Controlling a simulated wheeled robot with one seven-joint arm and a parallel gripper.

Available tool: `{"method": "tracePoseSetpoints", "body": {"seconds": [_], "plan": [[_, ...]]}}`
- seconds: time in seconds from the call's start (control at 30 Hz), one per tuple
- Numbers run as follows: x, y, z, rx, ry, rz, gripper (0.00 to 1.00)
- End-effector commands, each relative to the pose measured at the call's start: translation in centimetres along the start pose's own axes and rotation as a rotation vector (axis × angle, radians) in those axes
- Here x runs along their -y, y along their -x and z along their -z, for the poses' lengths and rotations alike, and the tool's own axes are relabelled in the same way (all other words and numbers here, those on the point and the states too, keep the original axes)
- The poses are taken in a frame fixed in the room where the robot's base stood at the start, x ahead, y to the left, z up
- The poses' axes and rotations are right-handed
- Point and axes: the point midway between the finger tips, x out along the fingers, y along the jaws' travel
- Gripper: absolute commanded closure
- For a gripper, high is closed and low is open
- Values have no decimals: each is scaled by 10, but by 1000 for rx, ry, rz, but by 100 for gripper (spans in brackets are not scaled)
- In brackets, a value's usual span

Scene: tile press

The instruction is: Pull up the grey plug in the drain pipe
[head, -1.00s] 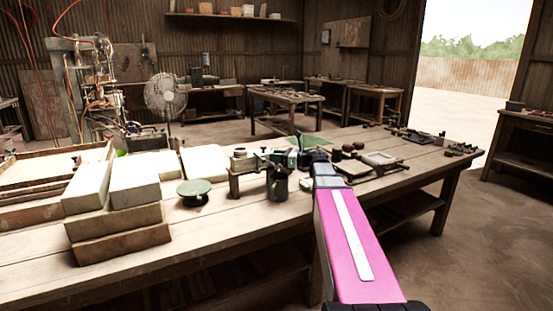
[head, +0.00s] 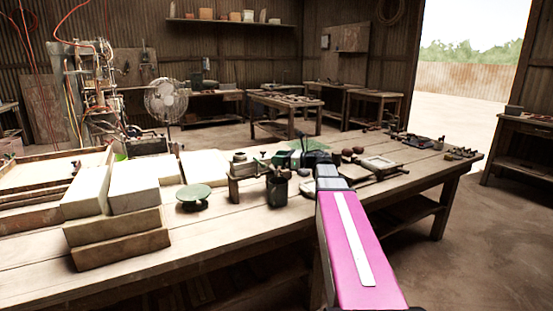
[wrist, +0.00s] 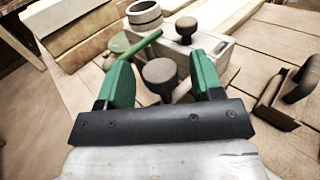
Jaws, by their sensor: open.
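My gripper (wrist: 160,60) is open, its green fingers spread on either side of a round grey-brown knob (wrist: 160,73) on a short stem. The knob sits between the fingers, apart from both as far as I can see. It may be the grey plug; I cannot be sure. The pipe mouth below it is hidden by my gripper. A thin green rod (wrist: 141,45) slants beside the left finger. In the head view my gripper (head: 287,157) is over the bench, behind a dark cup (head: 278,190), partly hidden by my arm.
A pale block (wrist: 200,50) just beyond the knob carries a grey ring (wrist: 144,14) and a darker knob (wrist: 186,27). A green round stand (head: 194,194) and stacked pale slabs (head: 120,225) are to the left on the wooden bench (head: 235,222). Small tools lie to the right.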

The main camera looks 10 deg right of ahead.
Motion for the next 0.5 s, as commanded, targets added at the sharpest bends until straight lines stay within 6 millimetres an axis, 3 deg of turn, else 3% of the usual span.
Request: {"method": "tracePoseSetpoints", "body": {"seconds": [0.3,0.5], "plan": [[-1,57,0,0,0,2,40],[0,84,0,0,0,2,40]]}}
